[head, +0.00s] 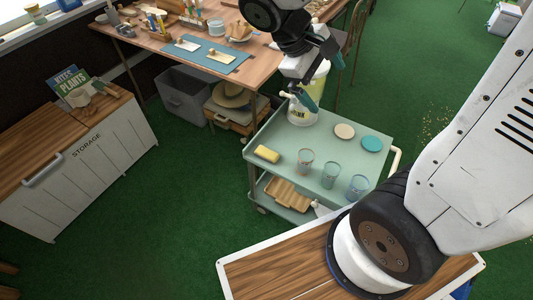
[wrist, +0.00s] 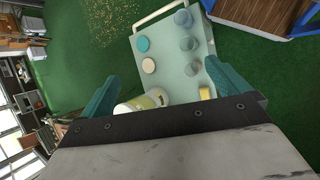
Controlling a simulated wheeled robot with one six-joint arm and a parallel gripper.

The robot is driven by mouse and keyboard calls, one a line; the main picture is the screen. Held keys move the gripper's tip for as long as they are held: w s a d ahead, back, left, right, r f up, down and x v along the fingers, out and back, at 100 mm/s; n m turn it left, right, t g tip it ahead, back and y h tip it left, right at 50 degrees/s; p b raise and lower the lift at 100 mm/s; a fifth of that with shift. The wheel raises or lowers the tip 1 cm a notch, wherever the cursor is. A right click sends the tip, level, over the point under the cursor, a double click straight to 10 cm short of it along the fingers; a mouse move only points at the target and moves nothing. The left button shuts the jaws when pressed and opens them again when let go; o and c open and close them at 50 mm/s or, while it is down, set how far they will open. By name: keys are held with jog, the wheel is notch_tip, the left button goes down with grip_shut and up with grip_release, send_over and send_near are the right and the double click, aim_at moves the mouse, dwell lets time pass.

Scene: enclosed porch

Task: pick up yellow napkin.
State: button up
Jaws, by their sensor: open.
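The yellow napkin (head: 267,154) looks like a small folded block lying on the left part of the green cart's top (head: 290,143). In the wrist view the napkin (wrist: 205,93) shows beside the right finger, partly cut off by the gripper's body. My gripper (head: 318,75) is open and empty, above the cart's far end, up and to the right of the napkin in the head view. In the wrist view its two teal fingers (wrist: 165,85) are spread wide over the cart top.
A white and yellow drink dispenser (head: 303,112) stands close under my gripper. Several glasses (head: 330,174) stand along the near side. A cream disc (head: 344,131) and a teal disc (head: 371,144) lie at the right. A wooden worktable (head: 150,35) is behind. Green floor is free at left.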

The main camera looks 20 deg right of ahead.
jog(key=w+a+f+n+h, duration=0.2)
jog(key=w+f+n+h, duration=0.2)
jog(key=w+f, duration=0.35)
jog(key=n+t+h, duration=0.2)
jog(key=n+t, duration=0.5)
jog(key=n, duration=0.4)
send_over(265, 156)
jog(key=s+a, duration=0.2)
jog(key=a, duration=0.1)
notch_tip(265, 156, down, 22)
jog(key=f, duration=0.1)
notch_tip(265, 156, down, 10)
jog(key=s+a+n+t+y, duration=0.1)
jog(key=a+n+t+y, duration=0.15)
jog(key=n, duration=0.25)
jog(key=shift+h, duration=0.35)
jog(key=x, duration=0.5)
jog(key=f+x, duration=0.1)
jog(key=x, duration=0.1)
jog(key=shift+d+f, duration=0.1)
jog(key=shift+d, duration=0.15)
jog(key=shift+s, duration=0.1)
jog(key=c, duration=0.7)
